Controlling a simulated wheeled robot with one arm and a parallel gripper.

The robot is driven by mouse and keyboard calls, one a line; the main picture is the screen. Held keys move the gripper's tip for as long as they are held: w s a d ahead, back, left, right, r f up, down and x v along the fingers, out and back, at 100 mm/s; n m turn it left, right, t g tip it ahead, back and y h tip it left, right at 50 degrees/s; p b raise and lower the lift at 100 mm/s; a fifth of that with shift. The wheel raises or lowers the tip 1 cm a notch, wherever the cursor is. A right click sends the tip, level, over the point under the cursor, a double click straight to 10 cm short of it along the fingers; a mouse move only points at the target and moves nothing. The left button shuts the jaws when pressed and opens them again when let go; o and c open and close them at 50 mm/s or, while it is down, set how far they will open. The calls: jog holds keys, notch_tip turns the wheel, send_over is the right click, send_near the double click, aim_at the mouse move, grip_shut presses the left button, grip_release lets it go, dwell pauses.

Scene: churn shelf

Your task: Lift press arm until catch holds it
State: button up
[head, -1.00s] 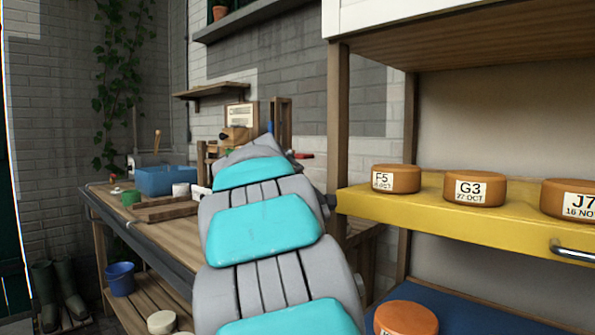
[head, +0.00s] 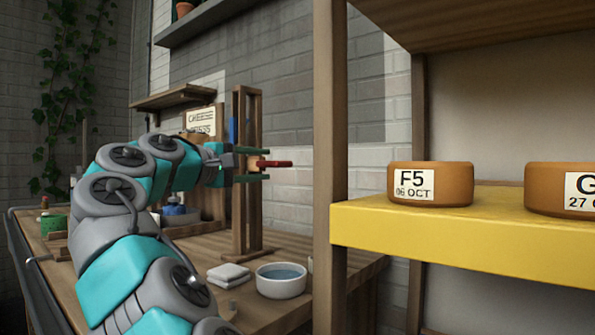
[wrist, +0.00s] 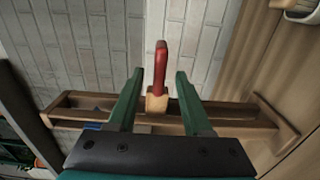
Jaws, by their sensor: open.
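The press arm has a red handle (head: 277,164) on a pale wooden block, standing out from a tall wooden frame (head: 239,205) on the bench. In the wrist view the red handle (wrist: 161,70) lies between my two green fingers, with its wooden block (wrist: 157,102) lower down between them. My gripper (head: 267,164) is open, one finger above and one below the arm in the head view. In the wrist view my gripper (wrist: 159,75) shows gaps on both sides of the handle. The catch cannot be made out.
On the bench (head: 205,257) stand a white bowl of water (head: 281,280) and folded white cloths (head: 229,273). A shelf post (head: 330,150) and a yellow shelf (head: 450,236) with cheeses marked F5 (head: 430,184) and G (head: 560,187) are at right.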

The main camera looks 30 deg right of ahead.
jog(key=x, duration=0.7)
jog(key=shift+d, duration=0.3)
grip_shut()
dwell(1.2)
